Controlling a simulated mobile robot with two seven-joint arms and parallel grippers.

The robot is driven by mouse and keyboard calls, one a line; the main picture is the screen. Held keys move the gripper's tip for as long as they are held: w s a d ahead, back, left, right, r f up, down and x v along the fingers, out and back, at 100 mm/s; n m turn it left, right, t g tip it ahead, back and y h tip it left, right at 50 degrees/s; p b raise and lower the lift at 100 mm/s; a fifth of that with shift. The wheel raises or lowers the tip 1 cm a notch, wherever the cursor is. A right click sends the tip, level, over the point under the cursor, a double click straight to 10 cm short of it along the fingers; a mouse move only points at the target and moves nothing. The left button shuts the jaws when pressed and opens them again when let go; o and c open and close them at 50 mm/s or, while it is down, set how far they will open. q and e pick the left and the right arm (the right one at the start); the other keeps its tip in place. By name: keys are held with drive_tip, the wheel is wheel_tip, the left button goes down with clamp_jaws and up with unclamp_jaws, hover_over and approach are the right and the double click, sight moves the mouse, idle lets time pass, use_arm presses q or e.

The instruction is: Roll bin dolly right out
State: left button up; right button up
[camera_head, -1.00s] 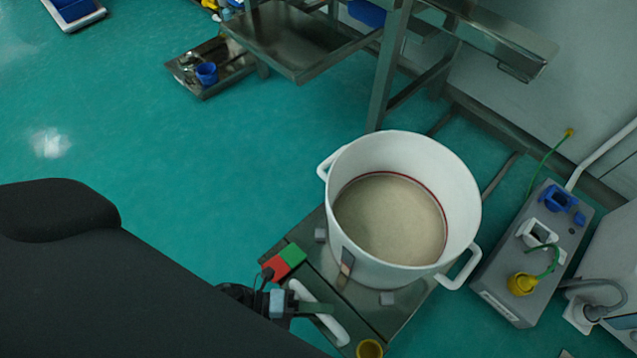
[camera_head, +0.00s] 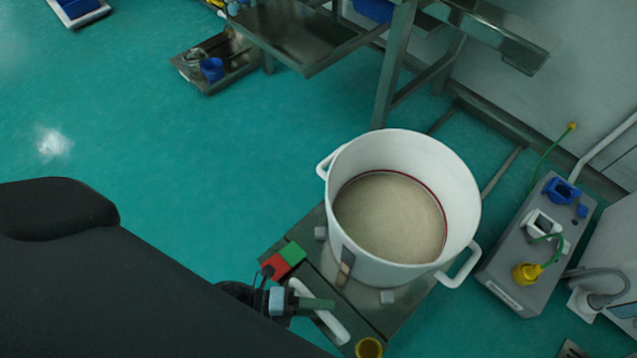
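The bin dolly (camera_head: 398,308) is a low grey metal platform on the green floor at the bottom centre. A large white bin (camera_head: 350,220) with two side handles stands upright on it, with beige powder (camera_head: 390,218) inside. A white handle bar (camera_head: 322,312) lies along the dolly's near left edge. My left gripper (camera_head: 322,304) is at this bar, its fingers over it. The fingers are too small and partly hidden to tell if they are closed on it. My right gripper is not in view.
Red and green blocks (camera_head: 283,261) and a yellow cup (camera_head: 369,348) sit at the dolly's edge. A grey box with coloured sockets (camera_head: 530,250) stands close on the right. A steel frame (camera_head: 392,75) stands behind. Open floor (camera_head: 200,160) lies to the left.

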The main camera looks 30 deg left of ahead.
use_arm(q)
drive_tip(key=shift+o, duration=0.2)
drive_tip(key=shift+s, duration=0.1)
drive_tip(key=shift+s+a, duration=0.2)
drive_tip(key=shift+a, duration=0.15)
drive_tip(key=p+v, duration=0.1)
drive_tip(key=v, duration=0.6)
